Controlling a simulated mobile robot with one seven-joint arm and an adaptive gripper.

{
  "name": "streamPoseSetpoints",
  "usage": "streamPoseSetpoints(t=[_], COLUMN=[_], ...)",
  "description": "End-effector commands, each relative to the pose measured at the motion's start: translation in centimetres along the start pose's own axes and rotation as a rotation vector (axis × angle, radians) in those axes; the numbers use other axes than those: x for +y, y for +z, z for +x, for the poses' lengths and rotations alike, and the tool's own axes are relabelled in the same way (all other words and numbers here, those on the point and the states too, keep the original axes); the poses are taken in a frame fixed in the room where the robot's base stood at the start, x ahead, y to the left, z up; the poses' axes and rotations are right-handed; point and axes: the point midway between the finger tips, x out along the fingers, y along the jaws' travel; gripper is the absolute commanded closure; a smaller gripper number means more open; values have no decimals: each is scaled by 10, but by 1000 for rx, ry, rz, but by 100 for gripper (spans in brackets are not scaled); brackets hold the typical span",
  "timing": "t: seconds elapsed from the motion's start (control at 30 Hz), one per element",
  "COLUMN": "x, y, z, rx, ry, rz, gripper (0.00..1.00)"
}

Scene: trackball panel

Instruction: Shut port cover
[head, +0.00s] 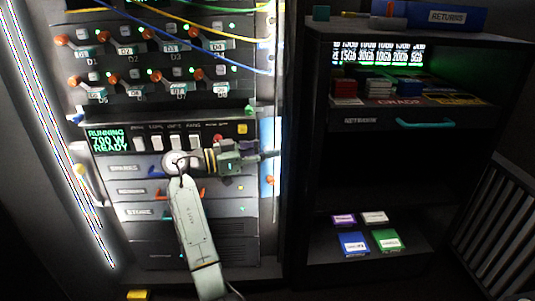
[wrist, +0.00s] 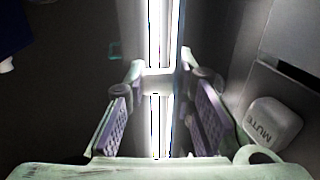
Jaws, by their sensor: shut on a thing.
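My gripper (head: 256,156) is in front of the rack's right side, at the height of the lit status screen, and points to the right. In the wrist view its two fingers (wrist: 160,78) stand apart with purple ribbed pads. A pale piece (wrist: 158,72) spans the gap at the fingertips, and the jaws are shut on it. I cannot tell if it is the port cover. Glare behind it hides its edges, and my wrist hides part of the panel in the head view. I cannot make out the port cover for certain elsewhere.
A grey MUTE key (wrist: 273,124) lies close to the right finger. The rack's status screen (head: 106,140) reads RUNNING, READY. Orange knobs and yellow and blue cables sit above. A dark shelf unit (head: 310,130) stands to the right, with coloured boxes below. A railing (head: 500,200) is at far right.

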Motion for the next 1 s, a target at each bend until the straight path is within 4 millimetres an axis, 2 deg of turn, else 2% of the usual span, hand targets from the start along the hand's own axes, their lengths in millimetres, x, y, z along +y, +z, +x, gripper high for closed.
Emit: streamPoseSetpoints(t=[0.03,0.37,0.4,0.6,1.0], x=[5,5,5,3,2], y=[1,1,2,1,0], z=[5,5,5,3,1], rx=[-5,-5,-5,-4,-3], ry=[22,24,24,17,-10], rz=[1,0,0,0,-1], gripper=[100,100,76,62,61])
